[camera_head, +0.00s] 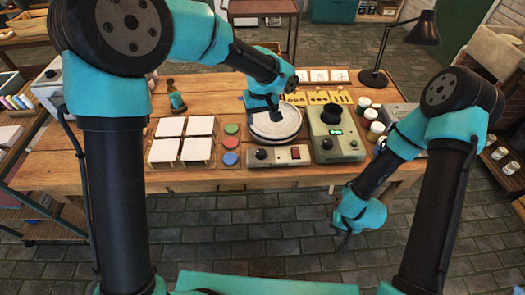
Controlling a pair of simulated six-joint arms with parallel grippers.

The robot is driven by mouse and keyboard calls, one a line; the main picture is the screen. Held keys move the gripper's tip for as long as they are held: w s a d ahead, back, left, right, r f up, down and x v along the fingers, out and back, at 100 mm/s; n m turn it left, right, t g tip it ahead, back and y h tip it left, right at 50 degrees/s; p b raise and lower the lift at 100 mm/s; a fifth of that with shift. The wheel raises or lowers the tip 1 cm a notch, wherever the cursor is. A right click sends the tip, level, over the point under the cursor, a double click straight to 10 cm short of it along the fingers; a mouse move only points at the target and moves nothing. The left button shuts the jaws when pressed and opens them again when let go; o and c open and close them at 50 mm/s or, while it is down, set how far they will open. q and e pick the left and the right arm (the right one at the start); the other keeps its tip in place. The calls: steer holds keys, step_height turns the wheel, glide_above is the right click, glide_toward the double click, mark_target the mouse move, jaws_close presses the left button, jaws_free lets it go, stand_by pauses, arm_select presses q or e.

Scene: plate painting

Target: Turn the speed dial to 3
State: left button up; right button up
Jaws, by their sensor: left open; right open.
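A white round plate or turntable (262,126) sits in the middle of the wooden table. In front of it is a low grey control box (283,156) with a black dial (261,154) at its left and a red switch (295,153) at its right. The dial's setting is too small to read. My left gripper (274,113) hangs over the turntable, behind the dial and apart from it; it is open and I see nothing in it. My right gripper (347,238) is open and empty, off the table's front edge.
A grey-green device (347,148) with a green display and its own black knob (327,144) stands right of the control box. Red, green and blue discs (231,142) and white square tiles (165,150) lie left. A black lamp (373,78) and white-lidded jars (371,114) are right.

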mark_target(261, 152)
arm_select(q)
step_height(261, 152, down, 18)
steer(key=shift+r, duration=0.25)
stand_by(0.5)
steer(key=shift+c, duration=0.4)
steer(key=c, duration=0.8)
steer(key=shift+c, duration=0.2)
